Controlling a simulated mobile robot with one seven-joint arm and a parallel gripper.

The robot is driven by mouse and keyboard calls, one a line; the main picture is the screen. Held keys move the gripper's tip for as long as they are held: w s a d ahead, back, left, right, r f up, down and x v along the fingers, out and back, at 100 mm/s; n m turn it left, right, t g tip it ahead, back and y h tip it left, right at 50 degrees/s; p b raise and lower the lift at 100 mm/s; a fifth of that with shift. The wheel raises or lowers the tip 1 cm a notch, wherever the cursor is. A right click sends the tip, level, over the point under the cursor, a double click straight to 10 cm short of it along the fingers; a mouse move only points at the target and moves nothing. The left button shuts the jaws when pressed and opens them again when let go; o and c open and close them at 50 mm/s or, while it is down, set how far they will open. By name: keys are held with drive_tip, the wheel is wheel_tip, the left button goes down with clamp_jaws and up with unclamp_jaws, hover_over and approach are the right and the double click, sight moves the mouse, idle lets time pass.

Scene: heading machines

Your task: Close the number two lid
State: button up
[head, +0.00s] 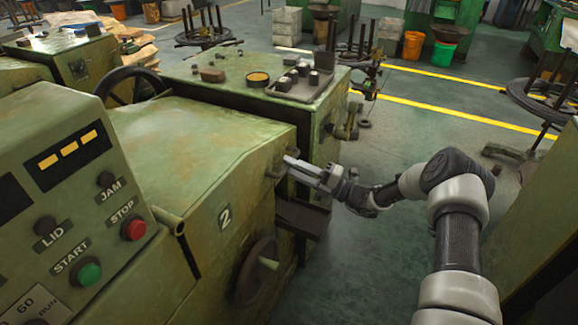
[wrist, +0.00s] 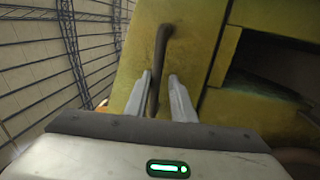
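The number two lid (head: 190,135) is a worn green metal cover on the machine beside the control panel, with a "2" plate (head: 226,216) on the machine's side. I cannot tell how far it stands open. A dark bar handle (wrist: 160,45) sticks out at its right end; in the head view only a small part of it (head: 273,171) shows by my fingertips. My gripper (head: 290,166) reaches it from the right. In the wrist view my gripper (wrist: 160,78) has its fingers apart, one on each side of the bar, with narrow gaps visible.
The control panel (head: 80,215) with LID, JAM, STOP and START controls is at left. A handwheel (head: 257,272) sits below the lid. Another green machine (head: 255,85) stands behind, with parts on top. The floor (head: 400,140) to the right is mostly clear.

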drive_tip(key=v, duration=1.6)
drive_tip(key=shift+d, duration=0.25)
drive_tip(key=shift+r, duration=0.1)
drive_tip(key=s+a+r+n+g+h, duration=0.35)
drive_tip(key=s+r+n+g, duration=0.2)
drive_tip(key=r+n, duration=0.35)
drive_tip(key=s+a+r+n+g+h, duration=0.3)
drive_tip(key=s+r+n+g+h, duration=0.25)
drive_tip(key=n, duration=0.55)
drive_tip(key=s+d+r+n+t+h, duration=0.45)
drive_tip(key=s+r+n, duration=0.25)
drive_tip(key=s+n, duration=0.35)
drive_tip(key=s+d+r+n+t+h, duration=0.45)
drive_tip(key=s+r+n, duration=0.25)
drive_tip(key=s+n, duration=0.35)
wheel_tip(320, 180, up, 15)
drive_tip(key=p, duration=1.5)
drive_tip(key=shift+s+f+m+h, duration=0.2)
drive_tip(key=shift+m+h, duration=0.1)
drive_tip(key=shift+h, duration=0.1)
drive_tip(key=shift+a, duration=0.1)
